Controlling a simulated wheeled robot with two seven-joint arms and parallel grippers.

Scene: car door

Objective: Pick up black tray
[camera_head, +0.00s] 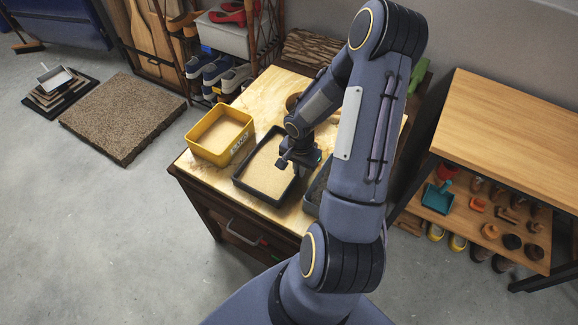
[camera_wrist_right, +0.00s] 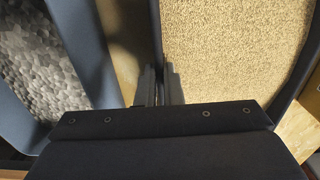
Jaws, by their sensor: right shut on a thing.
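The black tray (camera_head: 258,192) sits on the wooden workbench, filled with tan grains. Its dark side wall also shows in the right wrist view (camera_wrist_right: 156,40). My right gripper (camera_head: 284,162) reaches down at the tray's right side. In the wrist view its two fingers (camera_wrist_right: 160,88) are shut on that wall, one on each side. The fingertips are partly in shadow, and my arm covers part of the tray's right side. My left gripper is not in view.
A yellow bin (camera_head: 208,152) stands left of the tray. A second dark tray (camera_head: 314,196) with grey gravel (camera_wrist_right: 50,75) lies close on the right, partly behind my arm. A wooden shelf unit (camera_head: 510,130) with shoes and small items stands at right.

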